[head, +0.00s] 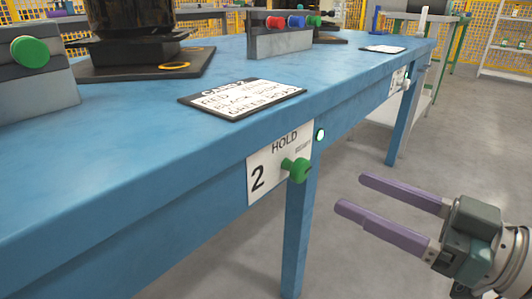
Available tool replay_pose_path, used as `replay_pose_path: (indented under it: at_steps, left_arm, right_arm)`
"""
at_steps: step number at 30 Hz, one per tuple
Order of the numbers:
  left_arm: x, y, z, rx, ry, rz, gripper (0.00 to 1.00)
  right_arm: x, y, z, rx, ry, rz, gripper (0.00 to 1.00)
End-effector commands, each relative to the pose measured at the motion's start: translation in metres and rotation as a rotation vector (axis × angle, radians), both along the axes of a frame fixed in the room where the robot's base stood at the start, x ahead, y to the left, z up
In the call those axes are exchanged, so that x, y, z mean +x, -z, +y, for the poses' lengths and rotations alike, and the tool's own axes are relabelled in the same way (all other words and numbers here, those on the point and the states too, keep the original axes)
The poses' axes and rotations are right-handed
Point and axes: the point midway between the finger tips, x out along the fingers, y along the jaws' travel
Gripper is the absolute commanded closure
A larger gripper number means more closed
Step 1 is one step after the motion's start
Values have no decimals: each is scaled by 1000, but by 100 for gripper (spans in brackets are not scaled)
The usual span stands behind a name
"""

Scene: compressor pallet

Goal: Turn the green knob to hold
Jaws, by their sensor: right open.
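The green knob (298,170) sticks out from a white label plate (262,168) on the front edge of the blue table. The plate reads "2", "HOLD" and a smaller word at its right that is hard to read. A small lit round lamp (320,135) sits just right of the plate. My right gripper (350,195) is open, with two purple fingers pointing left toward the knob. It is empty and apart from the knob, to its right and slightly lower. My left gripper is not in view.
The blue table (150,140) carries a card with handwriting (240,97), a grey block with coloured knobs (280,38), a grey block with a green button (30,75) and a black machine on a dark base. A blue leg (298,235) stands below the knob. Grey floor is clear at right.

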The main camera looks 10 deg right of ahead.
Motion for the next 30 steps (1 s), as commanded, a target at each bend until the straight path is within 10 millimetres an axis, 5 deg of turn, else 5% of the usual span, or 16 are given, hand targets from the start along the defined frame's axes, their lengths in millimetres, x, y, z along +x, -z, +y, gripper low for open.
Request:
replay_pose_path:
  at_steps: [12, 24, 30]
  left_arm:
    - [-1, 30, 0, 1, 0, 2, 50]
    - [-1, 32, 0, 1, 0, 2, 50]
    - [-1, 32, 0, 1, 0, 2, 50]
  right_arm:
    - [58, 1, 46, 1, 0, -3, 27]
    - [66, -1, 52, -1, 0, 1, 27]
    - [66, -1, 52, -1, 0, 1, 49]
